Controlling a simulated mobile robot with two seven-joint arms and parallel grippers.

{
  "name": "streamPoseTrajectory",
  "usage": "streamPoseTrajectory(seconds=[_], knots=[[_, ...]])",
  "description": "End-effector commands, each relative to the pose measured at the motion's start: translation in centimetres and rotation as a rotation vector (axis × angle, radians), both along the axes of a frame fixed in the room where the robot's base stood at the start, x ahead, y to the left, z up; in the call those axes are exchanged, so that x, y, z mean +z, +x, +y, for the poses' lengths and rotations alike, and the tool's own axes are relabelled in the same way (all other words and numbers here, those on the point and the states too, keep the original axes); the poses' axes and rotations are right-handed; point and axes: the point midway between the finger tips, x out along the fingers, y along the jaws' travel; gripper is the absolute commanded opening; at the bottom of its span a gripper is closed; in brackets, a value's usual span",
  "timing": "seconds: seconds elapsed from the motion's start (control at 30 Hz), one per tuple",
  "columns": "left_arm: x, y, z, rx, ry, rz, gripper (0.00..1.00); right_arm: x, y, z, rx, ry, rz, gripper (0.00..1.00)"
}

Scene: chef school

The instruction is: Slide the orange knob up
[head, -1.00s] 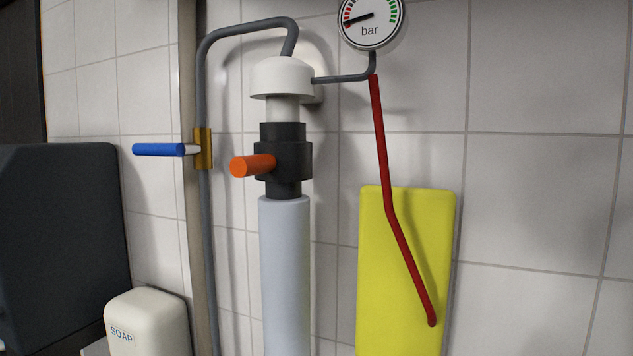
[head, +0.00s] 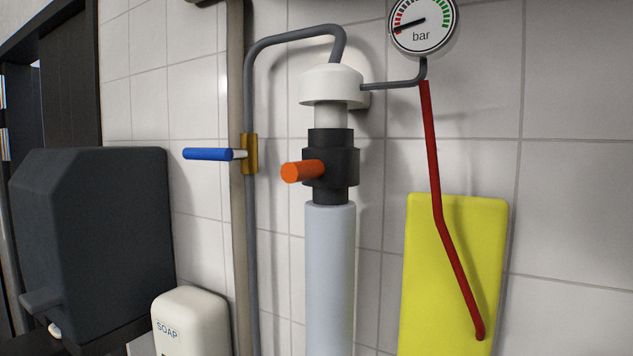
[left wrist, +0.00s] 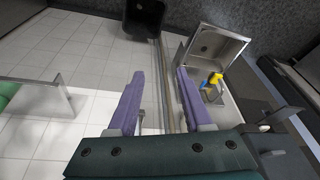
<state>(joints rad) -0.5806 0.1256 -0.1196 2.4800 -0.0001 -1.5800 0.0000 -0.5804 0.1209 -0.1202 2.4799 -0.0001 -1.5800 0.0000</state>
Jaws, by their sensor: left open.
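The orange knob (head: 301,171) sticks out to the left from a black collar (head: 331,167) on a vertical grey cylinder (head: 330,275), under a white cap. Neither gripper shows in the head view. In the left wrist view my left gripper (left wrist: 158,88) is open, its two purple fingers apart with nothing between them. The knob cannot be made out in the left wrist view. My right gripper is in neither view.
A blue-handled valve (head: 210,154) sits left of the knob. A soap dispenser (head: 190,322) and a dark box (head: 95,240) are at the left. A red lever (head: 436,190), yellow board (head: 425,285) and gauge (head: 422,24) are at the right. The left wrist view shows a sink (left wrist: 213,50).

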Motion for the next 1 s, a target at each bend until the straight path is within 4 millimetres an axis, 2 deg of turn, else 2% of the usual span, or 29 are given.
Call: streamPoseTrajectory(seconds=[0.27,0.37,0.47,0.53,0.63,0.7,0.73,0.8,0.9,1.0], knots=[[0.0,0.0,-0.2,0.003,-0.006,0.000,0.50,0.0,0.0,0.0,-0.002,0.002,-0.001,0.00],[0.0,0.2,-0.3,0.006,-0.011,-0.005,0.55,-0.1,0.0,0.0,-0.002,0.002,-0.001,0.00],[0.7,2.8,-0.8,0.004,-0.030,-0.091,0.55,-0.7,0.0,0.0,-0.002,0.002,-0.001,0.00],[2.1,6.3,-1.7,0.003,-0.065,-0.214,0.55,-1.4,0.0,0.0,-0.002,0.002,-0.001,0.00],[6.2,12.6,-3.7,-0.009,-0.157,-0.457,0.55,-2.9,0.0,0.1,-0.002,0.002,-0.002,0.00],[10.2,16.2,-5.5,-0.029,-0.242,-0.632,0.55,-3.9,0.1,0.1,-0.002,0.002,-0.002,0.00],[12.0,17.4,-6.3,-0.042,-0.281,-0.699,0.55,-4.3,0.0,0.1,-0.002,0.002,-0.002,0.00],[16.1,19.4,-8.0,-0.076,-0.369,-0.839,0.55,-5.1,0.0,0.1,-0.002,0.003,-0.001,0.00],[21.1,20.6,-9.9,-0.130,-0.481,-0.985,0.55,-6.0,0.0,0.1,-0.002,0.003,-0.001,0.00],[24.4,20.8,-11.2,-0.175,-0.561,-1.070,0.55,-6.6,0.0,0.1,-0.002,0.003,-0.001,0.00]])
